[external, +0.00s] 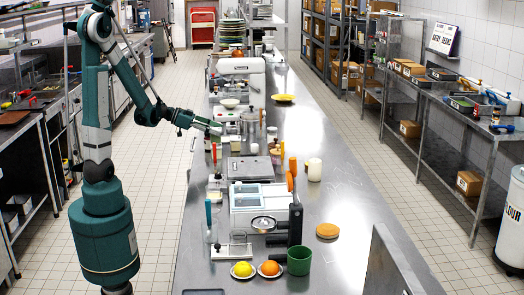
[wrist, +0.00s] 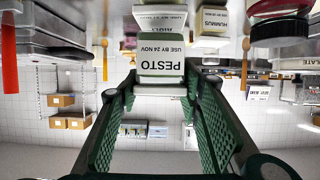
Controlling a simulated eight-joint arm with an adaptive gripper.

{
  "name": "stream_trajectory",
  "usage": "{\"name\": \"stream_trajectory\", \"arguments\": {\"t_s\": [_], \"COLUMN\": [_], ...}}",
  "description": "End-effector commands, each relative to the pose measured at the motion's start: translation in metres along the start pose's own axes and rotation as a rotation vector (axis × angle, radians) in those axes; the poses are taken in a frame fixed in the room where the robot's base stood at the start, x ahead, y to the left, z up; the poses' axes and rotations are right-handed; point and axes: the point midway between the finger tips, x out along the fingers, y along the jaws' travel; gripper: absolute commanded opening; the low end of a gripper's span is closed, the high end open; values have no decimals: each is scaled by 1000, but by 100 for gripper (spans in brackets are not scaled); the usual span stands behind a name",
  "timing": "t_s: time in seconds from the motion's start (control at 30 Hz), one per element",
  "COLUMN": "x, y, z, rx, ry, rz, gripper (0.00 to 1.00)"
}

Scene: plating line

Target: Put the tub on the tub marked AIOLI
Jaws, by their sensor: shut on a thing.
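My gripper (external: 214,129) reaches over the left edge of the steel counter. In the wrist view, which is upside down, its green fingers are shut on a pale tub marked PESTO (wrist: 161,68). The tub marked AIOLI (wrist: 160,18) shows just beyond the held tub, toward the counter, apart from it as far as I can tell. A tub marked HUMMUS (wrist: 213,20) is to its right. In the external view the tubs near my gripper are too small to read.
The long counter (external: 345,220) is crowded near my gripper. The counter's right side is mostly clear.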

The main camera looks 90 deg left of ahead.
Motion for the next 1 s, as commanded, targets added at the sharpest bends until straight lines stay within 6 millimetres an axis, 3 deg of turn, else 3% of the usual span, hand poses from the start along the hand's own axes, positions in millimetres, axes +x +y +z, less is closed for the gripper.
{"name": "stream_trajectory", "arguments": {"t_s": [0.17, 0.67, 0.7, 0.77, 1.0], "x": [4, 6, 6, 6, 6], "y": [0, 0, 0, 0, 0], "z": [11, 15, 14, 14, 14], "rx": [0, 0, 0, 0, 0], "ry": [0, 0, 0, 0, 0], "rz": [0, 0, 0, 0, 0], "gripper": [21, 21, 41, 49, 51]}}
